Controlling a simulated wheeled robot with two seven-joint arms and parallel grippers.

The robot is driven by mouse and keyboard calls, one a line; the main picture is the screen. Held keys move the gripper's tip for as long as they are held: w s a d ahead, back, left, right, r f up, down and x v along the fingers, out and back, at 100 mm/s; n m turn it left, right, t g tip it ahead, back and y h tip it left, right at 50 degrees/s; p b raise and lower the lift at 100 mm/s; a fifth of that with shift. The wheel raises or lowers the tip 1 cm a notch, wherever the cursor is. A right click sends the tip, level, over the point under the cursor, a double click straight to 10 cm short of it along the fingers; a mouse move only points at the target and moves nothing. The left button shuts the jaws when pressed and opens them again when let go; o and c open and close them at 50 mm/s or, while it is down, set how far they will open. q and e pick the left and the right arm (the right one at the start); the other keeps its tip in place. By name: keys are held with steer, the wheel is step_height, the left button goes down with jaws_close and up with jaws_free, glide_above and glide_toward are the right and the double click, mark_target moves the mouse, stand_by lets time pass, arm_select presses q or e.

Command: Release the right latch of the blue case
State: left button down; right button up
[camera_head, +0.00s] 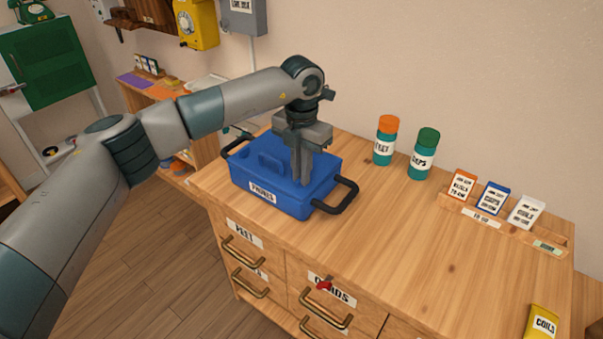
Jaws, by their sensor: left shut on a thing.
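The blue case (268,199) sits shut on the wooden cabinet top, with a "PHONES" label on its front. It has a black handle at each end and a blue raised grip on its lid. My left gripper (302,180) points straight down at the right part of the case, near its front upper edge. Its fingers are shut on a small part of the case there, at the place of the right latch. The fingers hide that latch, so its position cannot be seen. My right gripper is not in view.
An orange-capped bottle (385,141) and a green-capped bottle (423,154) stand behind and right of the case. A wooden rack (512,233) with small boxes is farther right. The tabletop between is clear.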

arm_select(q)
steer(key=c, duration=1.8)
jaws_free()
steer(key=shift+c, duration=0.2)
